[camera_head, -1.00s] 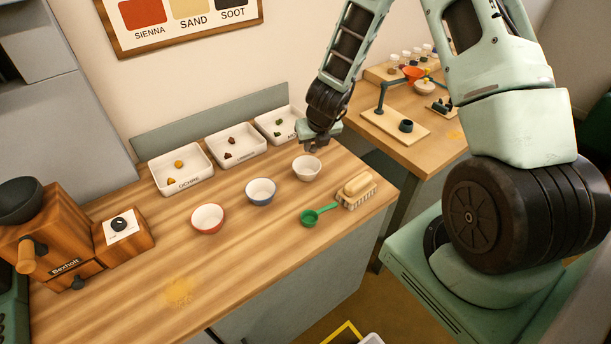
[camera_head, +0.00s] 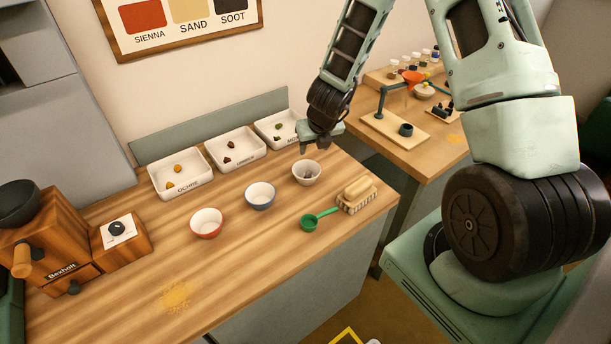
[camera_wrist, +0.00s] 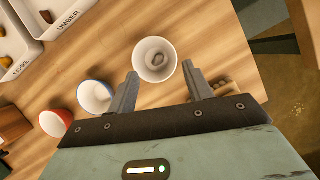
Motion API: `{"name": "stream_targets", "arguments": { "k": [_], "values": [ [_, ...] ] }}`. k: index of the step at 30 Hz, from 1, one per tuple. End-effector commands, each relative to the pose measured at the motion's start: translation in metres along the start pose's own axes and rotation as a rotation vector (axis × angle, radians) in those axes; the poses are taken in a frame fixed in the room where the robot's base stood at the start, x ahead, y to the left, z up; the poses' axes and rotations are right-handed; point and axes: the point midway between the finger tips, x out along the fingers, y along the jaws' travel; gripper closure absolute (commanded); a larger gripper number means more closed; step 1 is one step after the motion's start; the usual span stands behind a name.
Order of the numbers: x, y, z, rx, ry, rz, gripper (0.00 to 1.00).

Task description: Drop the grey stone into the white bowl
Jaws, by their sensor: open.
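The white bowl (camera_head: 300,180) stands upright on the wooden table, and it also shows in the wrist view (camera_wrist: 141,71). The grey stone (camera_wrist: 157,60) lies inside the white bowl, and a small grey shape (camera_head: 308,176) shows there in the head view. My gripper (camera_head: 318,149) is above the bowl and slightly behind it in the head view. In the wrist view my gripper (camera_wrist: 160,70) has its two fingers spread apart with nothing held between them. The stone is clear of both fingers.
A blue bowl (camera_head: 260,205) and a red bowl (camera_head: 206,234) stand to the left. A green scoop (camera_head: 310,222) and a brush (camera_head: 356,196) lie at the right. Labelled trays (camera_head: 180,191) line the back. The front of the table is mostly clear.

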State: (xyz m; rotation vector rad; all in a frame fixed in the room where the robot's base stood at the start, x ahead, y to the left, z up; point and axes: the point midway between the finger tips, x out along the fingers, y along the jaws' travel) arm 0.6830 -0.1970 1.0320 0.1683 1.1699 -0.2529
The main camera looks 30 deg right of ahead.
Motion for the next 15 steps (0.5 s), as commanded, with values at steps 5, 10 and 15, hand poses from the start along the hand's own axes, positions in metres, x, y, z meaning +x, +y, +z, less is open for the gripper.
{"name": "stream_targets", "arguments": {
  "k": [5, 10, 15],
  "values": [
    [-0.035, 0.001, 0.001, -0.002, -0.005, 0.000, 0.49],
    [-0.073, 0.001, 0.002, -0.001, -0.006, 0.001, 0.49],
    [-0.115, 0.001, 0.002, -0.002, -0.003, 0.001, 0.49]
  ]
}}
